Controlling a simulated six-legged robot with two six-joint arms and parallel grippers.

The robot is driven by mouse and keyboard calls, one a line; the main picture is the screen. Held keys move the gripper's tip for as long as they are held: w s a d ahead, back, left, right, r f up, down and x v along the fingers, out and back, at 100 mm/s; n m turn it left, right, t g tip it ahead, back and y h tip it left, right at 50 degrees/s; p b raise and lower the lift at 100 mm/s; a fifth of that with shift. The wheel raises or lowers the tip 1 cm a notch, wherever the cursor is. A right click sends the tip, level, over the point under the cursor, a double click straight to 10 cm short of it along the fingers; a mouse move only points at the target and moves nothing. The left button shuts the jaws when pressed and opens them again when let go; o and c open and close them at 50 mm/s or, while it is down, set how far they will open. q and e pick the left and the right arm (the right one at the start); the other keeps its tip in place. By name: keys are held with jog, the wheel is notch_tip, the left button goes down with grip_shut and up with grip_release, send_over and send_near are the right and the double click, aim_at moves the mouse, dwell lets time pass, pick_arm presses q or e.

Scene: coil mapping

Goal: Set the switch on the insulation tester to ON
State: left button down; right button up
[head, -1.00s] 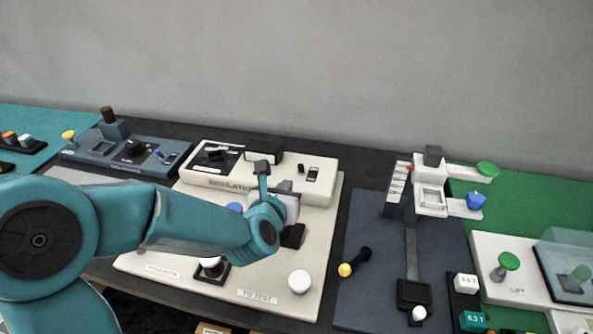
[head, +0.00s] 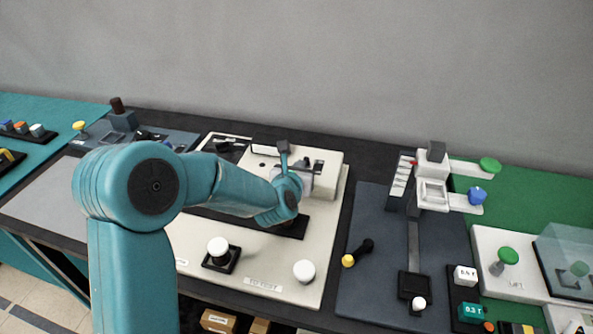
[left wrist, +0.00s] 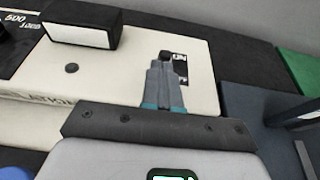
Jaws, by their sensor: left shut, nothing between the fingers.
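The insulation tester (head: 262,160) is a cream box at the back of a cream board, with a dark display block and a small black switch (head: 319,166) at its right end. The switch also shows in the left wrist view (left wrist: 181,69), its left part covered by my fingers. My left gripper (head: 304,166) is above the right part of the tester, beside the switch. In the left wrist view its grey fingers (left wrist: 165,65) are together and empty, with their tips over the switch's left edge. I cannot tell whether they touch it. The switch's setting is unclear.
A white round knob (head: 304,271) and a white-topped button (head: 218,247) stand on the front of the board. The display block (left wrist: 83,24) rises left of my fingers in the wrist view.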

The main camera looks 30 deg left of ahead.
pick_arm(q)
jog(key=shift+w+a+f, duration=0.1)
jog(key=shift+w+f, duration=0.05)
jog(key=shift+w, duration=0.1)
